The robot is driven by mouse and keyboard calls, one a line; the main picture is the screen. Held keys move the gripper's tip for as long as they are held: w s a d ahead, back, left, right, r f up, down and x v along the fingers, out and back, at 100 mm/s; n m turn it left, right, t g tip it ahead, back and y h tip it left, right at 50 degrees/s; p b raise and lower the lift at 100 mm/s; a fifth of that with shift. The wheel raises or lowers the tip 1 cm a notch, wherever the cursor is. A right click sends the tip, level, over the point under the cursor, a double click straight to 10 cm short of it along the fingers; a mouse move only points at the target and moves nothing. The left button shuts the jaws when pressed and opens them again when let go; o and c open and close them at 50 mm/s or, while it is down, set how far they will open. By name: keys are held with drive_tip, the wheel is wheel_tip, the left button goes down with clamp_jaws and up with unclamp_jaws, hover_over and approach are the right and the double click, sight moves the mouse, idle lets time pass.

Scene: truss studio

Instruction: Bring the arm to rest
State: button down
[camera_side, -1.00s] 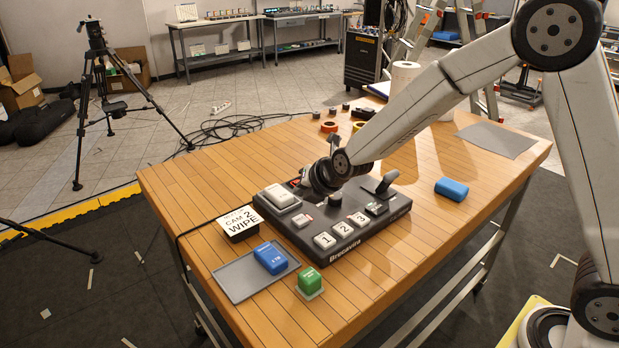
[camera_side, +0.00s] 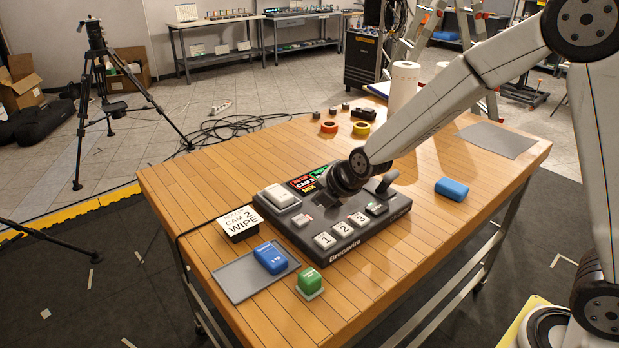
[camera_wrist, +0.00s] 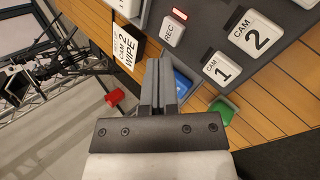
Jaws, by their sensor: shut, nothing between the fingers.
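My gripper (camera_side: 324,198) hangs over the dark switcher console (camera_side: 352,243) on the wooden table. In the wrist view my gripper (camera_wrist: 160,68) shows its two fingers together with nothing between them. Whether the fingertips touch the console I cannot tell. The console carries numbered white buttons, a large pale button (camera_side: 283,197) at its left, a lever (camera_side: 381,186) at its right and a lit screen (camera_side: 305,182) reading CAM and MIX. The screen is partly hidden by my wrist. The wrist view shows a REC button (camera_wrist: 173,31) with a red light above it.
A CAM 2 WIPE card (camera_side: 240,222) stands left of the console. A blue block (camera_side: 270,258) lies on a grey tray (camera_side: 236,280); a green block (camera_side: 310,280) is beside it. Another blue block (camera_side: 451,189) lies right. Tape rolls (camera_side: 361,129) and a paper roll (camera_side: 403,86) stand behind.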

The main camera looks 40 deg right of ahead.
drive_tip(key=s+d+f+m+g, duration=0.1)
drive_tip(key=s+d+m+g, duration=0.1)
drive_tip(key=s+m, duration=0.8)
drive_tip(key=s+d+f+m+g, duration=0.1)
drive_tip(key=s+d+m+g, duration=0.2)
drive_tip(key=s+m, duration=0.7)
drive_tip(key=m, duration=0.2)
drive_tip(key=shift+d+m+h, duration=0.25)
drive_tip(key=shift+m+h, duration=0.15)
drive_tip(key=shift+s, duration=0.1)
